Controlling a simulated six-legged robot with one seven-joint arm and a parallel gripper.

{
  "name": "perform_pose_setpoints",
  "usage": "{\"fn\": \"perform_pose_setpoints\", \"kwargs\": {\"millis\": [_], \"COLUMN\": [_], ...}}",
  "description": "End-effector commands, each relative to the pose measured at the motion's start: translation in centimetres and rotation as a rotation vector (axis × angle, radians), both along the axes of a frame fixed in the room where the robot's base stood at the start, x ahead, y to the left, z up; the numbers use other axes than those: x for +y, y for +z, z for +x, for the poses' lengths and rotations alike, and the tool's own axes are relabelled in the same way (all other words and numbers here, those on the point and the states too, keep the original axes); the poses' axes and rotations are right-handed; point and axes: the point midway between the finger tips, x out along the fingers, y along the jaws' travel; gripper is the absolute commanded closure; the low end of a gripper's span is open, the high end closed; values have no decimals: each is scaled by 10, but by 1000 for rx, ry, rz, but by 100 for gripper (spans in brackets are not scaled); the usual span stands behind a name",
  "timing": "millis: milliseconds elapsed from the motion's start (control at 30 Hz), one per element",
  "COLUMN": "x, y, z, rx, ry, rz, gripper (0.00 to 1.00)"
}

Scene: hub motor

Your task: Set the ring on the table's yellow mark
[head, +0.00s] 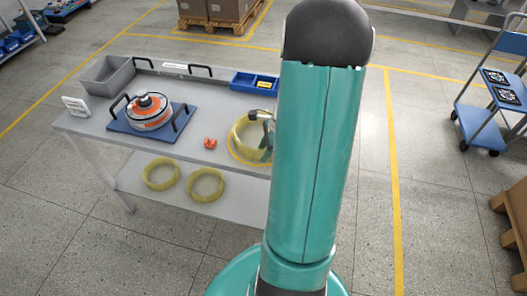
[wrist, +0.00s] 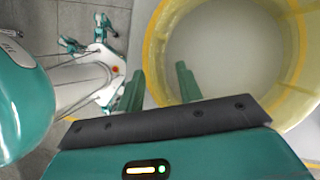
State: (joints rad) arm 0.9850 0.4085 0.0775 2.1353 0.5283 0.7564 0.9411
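A translucent yellow ring (head: 242,129) stands at the right end of the table (head: 205,130), partly behind my arm. It also fills the upper right of the wrist view (wrist: 153,48). The yellow mark (head: 236,158) shows as a thin curved line around the ring's near side, and the ring appears to be over it. Whether it is exactly centred I cannot tell. My gripper (wrist: 160,68) is at the ring's wall, one finger outside and one inside. The fingers are apart, with gaps visible beside the wall.
A hub motor (head: 150,112) sits on a blue plate (head: 118,122) to the left. A small orange part (head: 210,143), a blue bin (head: 252,82) and a grey bin (head: 108,76) are on the tabletop. Two more yellow rings (head: 161,174) (head: 206,185) lie on the lower shelf.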

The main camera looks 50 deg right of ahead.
Motion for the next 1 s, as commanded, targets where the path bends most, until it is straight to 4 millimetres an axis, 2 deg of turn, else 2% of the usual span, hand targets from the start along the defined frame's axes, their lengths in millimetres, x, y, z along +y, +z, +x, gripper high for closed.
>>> {"fn": "perform_pose_setpoints", "kwargs": {"millis": [400, 600, 767, 867, 967, 1000], "x": [-25, -31, -32, -28, -10, 3], "y": [80, 100, 103, 105, 118, 127], "z": [-21, -26, -27, -25, -16, -10], "rx": [-2, -1, -1, -4, -22, -36], "ry": [0, 1, 0, 21, 123, 192], "rz": [-4, -1, -1, -10, -54, -84], "gripper": [64, 64, 64, 64, 64, 64]}}
